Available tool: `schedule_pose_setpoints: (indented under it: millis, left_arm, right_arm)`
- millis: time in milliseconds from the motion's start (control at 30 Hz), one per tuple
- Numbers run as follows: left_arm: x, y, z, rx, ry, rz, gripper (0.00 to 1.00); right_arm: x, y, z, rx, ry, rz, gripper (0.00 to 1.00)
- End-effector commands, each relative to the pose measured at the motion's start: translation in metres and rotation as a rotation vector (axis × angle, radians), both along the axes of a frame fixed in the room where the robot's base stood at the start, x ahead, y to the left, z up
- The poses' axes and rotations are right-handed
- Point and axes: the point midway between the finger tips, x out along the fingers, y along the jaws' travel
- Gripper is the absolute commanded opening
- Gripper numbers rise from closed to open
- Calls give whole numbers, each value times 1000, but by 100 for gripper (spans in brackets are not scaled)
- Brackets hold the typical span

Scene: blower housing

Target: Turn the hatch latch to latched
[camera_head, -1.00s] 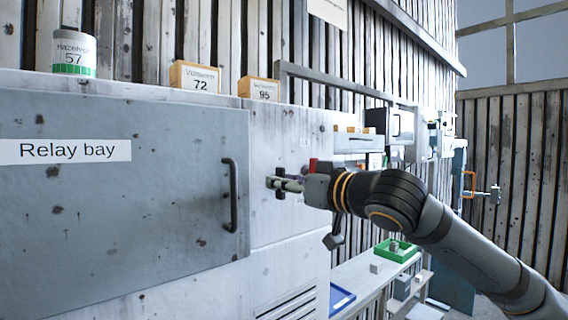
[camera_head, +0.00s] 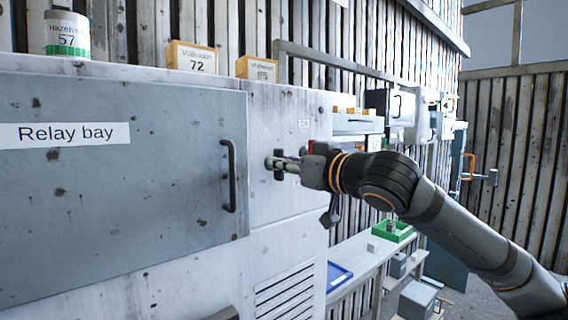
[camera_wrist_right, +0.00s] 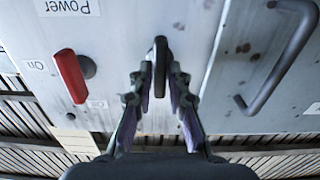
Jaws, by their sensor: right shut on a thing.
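The relay bay hatch (camera_head: 120,190) is a large grey door with a dark bar handle (camera_head: 230,175), and looks closed. The latch (camera_head: 278,176) is a small dark piece on the pale panel just right of the door edge. It also shows in the right wrist view as a dark upright bar (camera_wrist_right: 160,58). My right gripper (camera_head: 283,165) reaches in from the right, its fingers on either side of the latch; in the right wrist view the fingertips (camera_wrist_right: 160,84) close around it. The fingers hide part of the latch. My left gripper is not in view.
A red lever (camera_wrist_right: 70,76) with an "On" label sits near the latch under a "Power" label. A can (camera_head: 67,33) and yellow boxes (camera_head: 192,57) stand on top of the cabinet. A low bench (camera_head: 360,258) with a green tray (camera_head: 392,232) lies beyond.

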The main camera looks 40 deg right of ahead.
Motion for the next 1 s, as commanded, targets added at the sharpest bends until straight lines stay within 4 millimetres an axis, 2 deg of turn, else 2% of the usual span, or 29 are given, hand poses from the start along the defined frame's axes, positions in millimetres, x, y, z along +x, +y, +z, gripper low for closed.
schedule_pose_setpoints:
  millis: [267, 1000]
  left_arm:
    - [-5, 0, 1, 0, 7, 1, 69]
    - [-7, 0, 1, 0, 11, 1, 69]
  right_arm:
    - [0, 1, 1, -144, -12, 0, 0]
    - [0, 5, -2, -837, -66, 0, 0]
